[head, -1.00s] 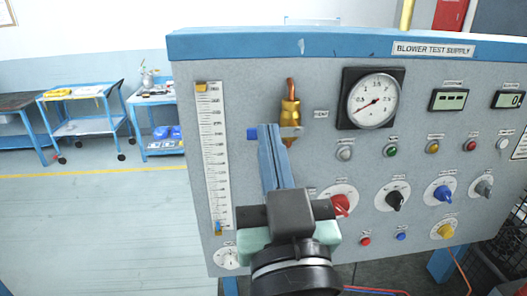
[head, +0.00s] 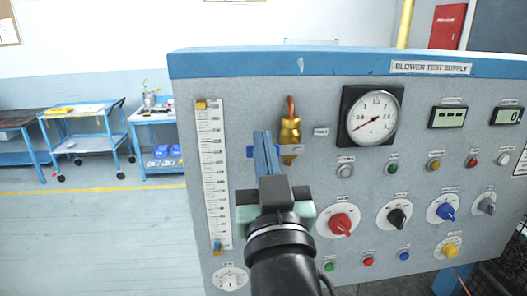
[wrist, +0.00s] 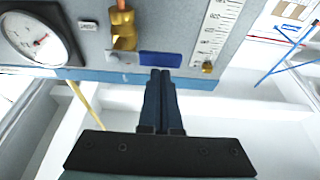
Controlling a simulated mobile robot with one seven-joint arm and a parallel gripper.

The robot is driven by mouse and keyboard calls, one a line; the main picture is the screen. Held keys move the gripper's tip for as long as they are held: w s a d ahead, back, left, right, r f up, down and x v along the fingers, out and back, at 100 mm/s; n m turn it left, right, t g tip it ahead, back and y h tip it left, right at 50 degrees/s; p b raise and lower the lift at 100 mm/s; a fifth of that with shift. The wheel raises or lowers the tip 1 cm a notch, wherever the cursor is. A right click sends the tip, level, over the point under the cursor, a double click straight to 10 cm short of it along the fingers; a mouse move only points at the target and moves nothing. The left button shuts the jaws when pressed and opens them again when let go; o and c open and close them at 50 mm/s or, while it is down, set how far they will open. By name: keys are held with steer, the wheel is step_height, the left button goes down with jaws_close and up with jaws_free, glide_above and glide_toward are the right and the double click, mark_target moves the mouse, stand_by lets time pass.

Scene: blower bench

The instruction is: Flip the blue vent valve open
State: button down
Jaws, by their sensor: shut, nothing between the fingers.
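The vent valve has a brass body (head: 290,130) on the grey panel, beside a small VENT label (head: 321,132). Its blue handle (head: 251,151) lies level, pointing left, with a silver part at its right end. In the wrist view, the blue handle (wrist: 160,59) shows just beyond the fingertips, and the brass body (wrist: 123,28) is left of it. My gripper (head: 264,134) is shut and empty, in front of the handle and hiding its middle in the head view. In the wrist view, my gripper (wrist: 160,71) ends close to the handle; I cannot tell whether they touch.
A scale strip (head: 212,175) is left of the valve and a round gauge (head: 372,116) is right of it. Knobs, including a red knob (head: 341,223), sit lower on the panel. A blue cart (head: 90,140) stands far behind on the left, with open floor around it.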

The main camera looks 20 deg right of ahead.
steer(key=shift+a+f+n+y+b, duration=0.1)
steer(key=shift+f+n+y+b, duration=0.4)
steer(key=shift+n+b, duration=0.7)
step_height(320, 180, down, 6)
steer(key=d+n+g+y+b, duration=0.1)
steer(key=n+y+b, duration=0.2)
steer(key=n+b, duration=0.4)
steer(key=d+n+g+y+b, duration=0.1)
steer(key=n+y+b, duration=0.2)
steer(key=n+b, duration=0.5)
steer(key=shift+s+d+r+n, duration=0.25)
steer(key=shift+s+d+n, duration=0.15)
steer(key=shift+n, duration=0.8)
